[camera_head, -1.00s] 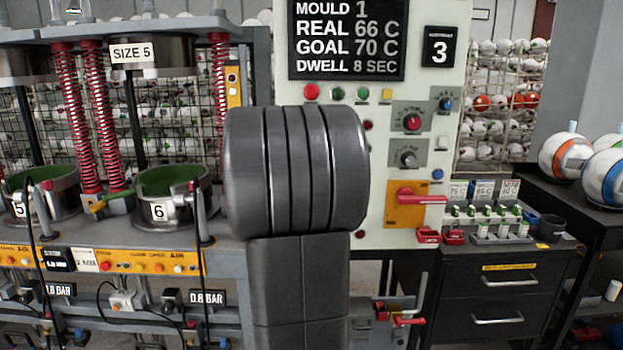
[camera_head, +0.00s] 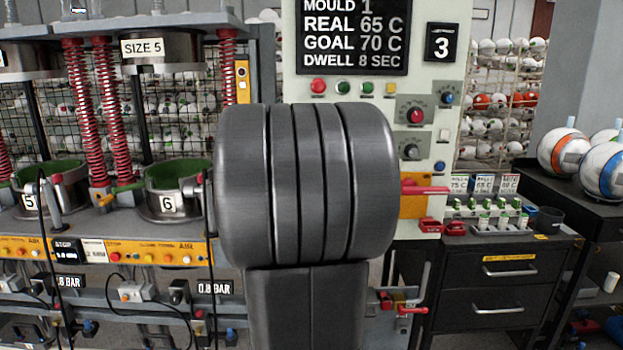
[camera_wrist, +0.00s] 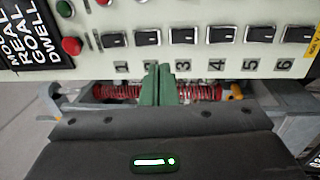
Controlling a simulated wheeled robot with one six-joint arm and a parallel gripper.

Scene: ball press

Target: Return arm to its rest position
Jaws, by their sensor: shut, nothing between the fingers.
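My arm fills the middle of the head view, a thick dark grey ribbed joint above a dark link. It covers part of the control panel (camera_head: 437,190), and my gripper is hidden in that view. In the wrist view my gripper (camera_wrist: 157,72) shows as two green fingers pressed together, with nothing between them. The fingers appear in front of the lower edge of the pale panel with its row of black switches (camera_wrist: 184,35). I cannot tell how far they are from it.
Mould 6 (camera_head: 176,192) and the press frame stand left of my arm. A red-handled switch (camera_head: 428,190) sits just right of my arm, partly covered. A black drawer cabinet (camera_head: 503,292) and balls (camera_head: 564,150) are at right. Red springs (camera_wrist: 200,93) show beside the fingers.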

